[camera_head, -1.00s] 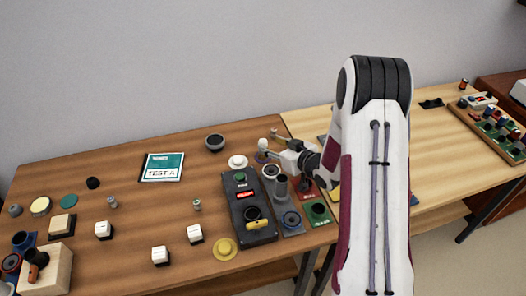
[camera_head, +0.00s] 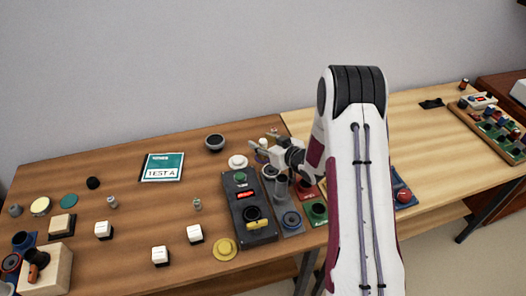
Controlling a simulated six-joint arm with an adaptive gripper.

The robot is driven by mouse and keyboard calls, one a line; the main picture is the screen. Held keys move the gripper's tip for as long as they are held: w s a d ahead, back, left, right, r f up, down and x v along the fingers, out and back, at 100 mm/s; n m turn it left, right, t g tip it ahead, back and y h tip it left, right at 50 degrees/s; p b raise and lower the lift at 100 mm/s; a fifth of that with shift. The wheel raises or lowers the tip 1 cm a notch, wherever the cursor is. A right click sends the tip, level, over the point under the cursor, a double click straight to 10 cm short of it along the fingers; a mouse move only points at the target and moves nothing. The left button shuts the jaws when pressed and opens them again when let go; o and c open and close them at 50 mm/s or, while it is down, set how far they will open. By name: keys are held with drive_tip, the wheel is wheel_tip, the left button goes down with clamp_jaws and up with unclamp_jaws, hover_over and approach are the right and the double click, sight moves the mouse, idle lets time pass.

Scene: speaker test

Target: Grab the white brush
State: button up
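A small white upright piece, which may be the white brush (camera_head: 264,142), stands near the back of the brown table, behind the dark control box. It is small and partly hidden by my gripper, so its bristles cannot be made out. My gripper (camera_head: 262,140) reaches in from the right at its level. The fingers look spread, one on the far side and one on the near left side of the white piece. Whether either finger touches it cannot be told.
A TEST A card (camera_head: 163,167) lies further left.

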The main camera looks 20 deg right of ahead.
idle(0.4)
clamp_jaws()
drive_tip(key=shift+r, duration=0.1)
drive_tip(key=shift+r, duration=4.9)
